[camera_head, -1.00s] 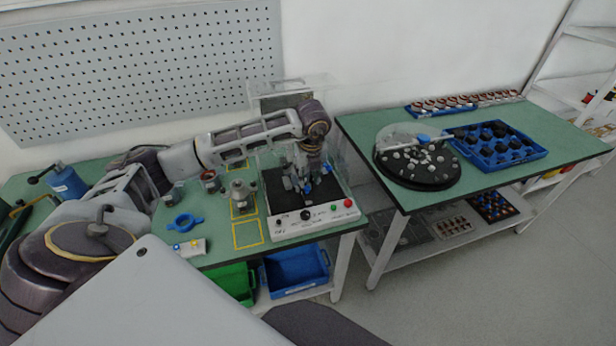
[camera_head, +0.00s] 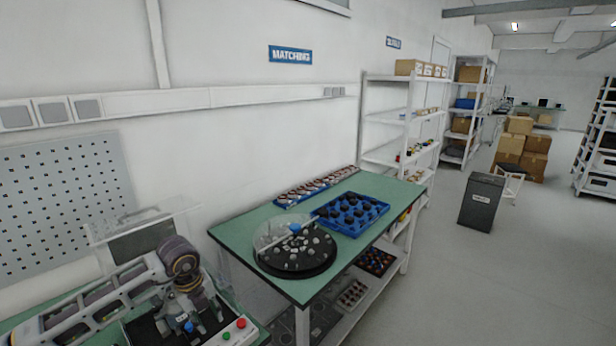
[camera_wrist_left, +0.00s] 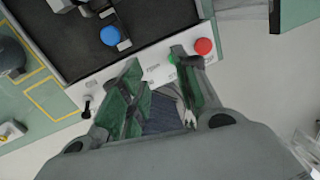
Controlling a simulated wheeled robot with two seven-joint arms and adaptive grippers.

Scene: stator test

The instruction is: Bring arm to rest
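My left arm (camera_head: 105,300) comes in from the lower left in the head view, bent down over the test station (camera_head: 237,331). My left gripper (camera_head: 200,316) hangs at the station, partly cut off by the bottom edge. In the left wrist view its two fingers (camera_wrist_left: 156,72) are spread, with nothing held between them. They are over the station's white front panel (camera_wrist_left: 150,62), near the red button (camera_wrist_left: 203,46) and the dark bed. My right gripper is not in view.
A second green table (camera_head: 232,226) holds a round black turntable (camera_head: 296,268) and a blue tray (camera_head: 372,226) of dark parts. A clear cover (camera_head: 150,225) stands behind my left arm. Shelves (camera_head: 385,153), a dark bin (camera_head: 482,200) and open floor lie to the right.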

